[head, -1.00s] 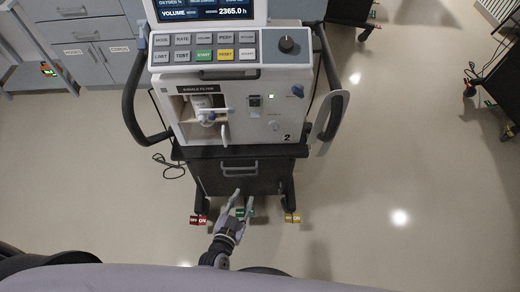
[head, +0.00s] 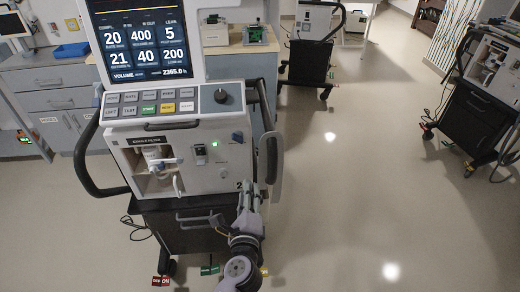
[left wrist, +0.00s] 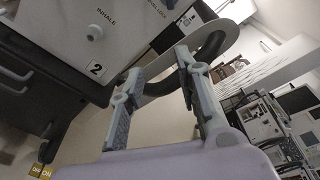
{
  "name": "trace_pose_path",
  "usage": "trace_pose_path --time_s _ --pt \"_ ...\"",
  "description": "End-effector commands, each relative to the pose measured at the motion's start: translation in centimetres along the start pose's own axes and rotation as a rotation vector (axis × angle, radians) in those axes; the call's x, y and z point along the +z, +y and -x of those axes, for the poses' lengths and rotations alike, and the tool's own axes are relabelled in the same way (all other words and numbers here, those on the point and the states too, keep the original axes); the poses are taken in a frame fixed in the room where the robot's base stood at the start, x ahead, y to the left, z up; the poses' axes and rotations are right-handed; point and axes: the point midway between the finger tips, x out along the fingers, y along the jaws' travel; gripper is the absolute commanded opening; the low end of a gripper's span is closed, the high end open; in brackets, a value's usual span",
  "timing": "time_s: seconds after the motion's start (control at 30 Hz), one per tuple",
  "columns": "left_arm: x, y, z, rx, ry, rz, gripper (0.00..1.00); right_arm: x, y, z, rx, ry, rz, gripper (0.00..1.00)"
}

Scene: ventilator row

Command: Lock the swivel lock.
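At the foot of the ventilator cart (head: 165,235) there are small coloured pedals: a red one (head: 161,281) at left, a green one (head: 209,269) in the middle and a yellow one (head: 264,271) at right, partly hidden by my arm. I cannot tell which is the swivel lock. A yellow pedal with an ON mark (left wrist: 40,168) shows at the lower left of the left wrist view. My left gripper (head: 249,188) is open and empty, beside the ventilator's lower right corner and above the pedals. Its fingers (left wrist: 160,65) are apart in the left wrist view. My right gripper is not in view.
A curved side handle (head: 271,160) stands close to my left gripper. The ventilator body (head: 215,180) is to its left. Other carts (head: 308,65) stand farther back and at right (head: 470,120). The floor (head: 360,190) to the right is clear.

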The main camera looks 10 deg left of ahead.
Motion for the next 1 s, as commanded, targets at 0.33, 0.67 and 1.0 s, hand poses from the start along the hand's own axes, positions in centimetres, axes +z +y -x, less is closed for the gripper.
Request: trace_pose_path --time_s 0.33,0.67,1.0 --pt "4.7 -2.2 -1.1 -0.023 -0.167 -0.123 0.31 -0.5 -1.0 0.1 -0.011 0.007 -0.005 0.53" --pt "5.7 -2.5 -7.7 -0.024 -0.164 -0.122 0.31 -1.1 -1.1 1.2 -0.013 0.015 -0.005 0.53" --pt "6.7 -2.6 -14.5 -0.022 -0.163 -0.121 0.31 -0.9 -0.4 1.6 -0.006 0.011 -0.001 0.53"
